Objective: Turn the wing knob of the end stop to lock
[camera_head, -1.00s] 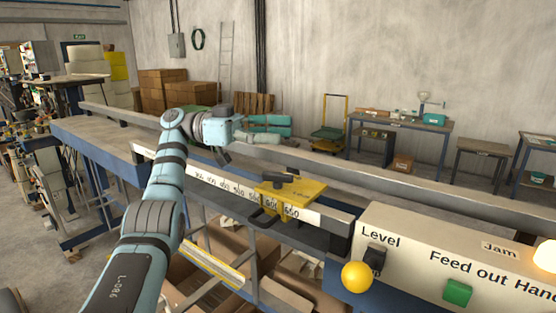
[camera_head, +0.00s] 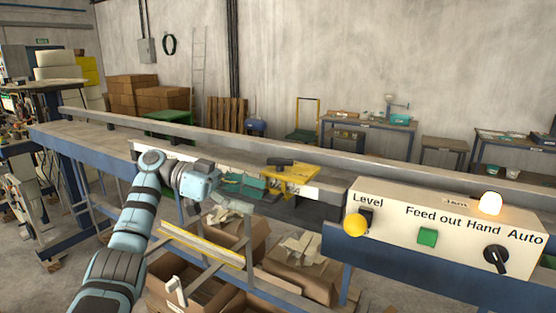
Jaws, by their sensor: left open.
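The yellow end stop (camera_head: 305,176) sits on the numbered rail right of the picture's middle. A black knob (camera_head: 280,161) shows on its top. My left gripper (camera_head: 262,193) is open, its teal fingers pointing right at the end stop's front lower left side. The fingers overlap that side in the picture; I cannot tell whether they touch it. The dark part low on the end stop's front is mostly hidden behind the fingers. My right gripper is not in view.
The control box (camera_head: 440,225) with its yellow button (camera_head: 355,225), green button and lit lamp stands right of the end stop. A long grey rail (camera_head: 330,160) runs behind it. Cardboard boxes (camera_head: 300,265) with scraps stand below the bench.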

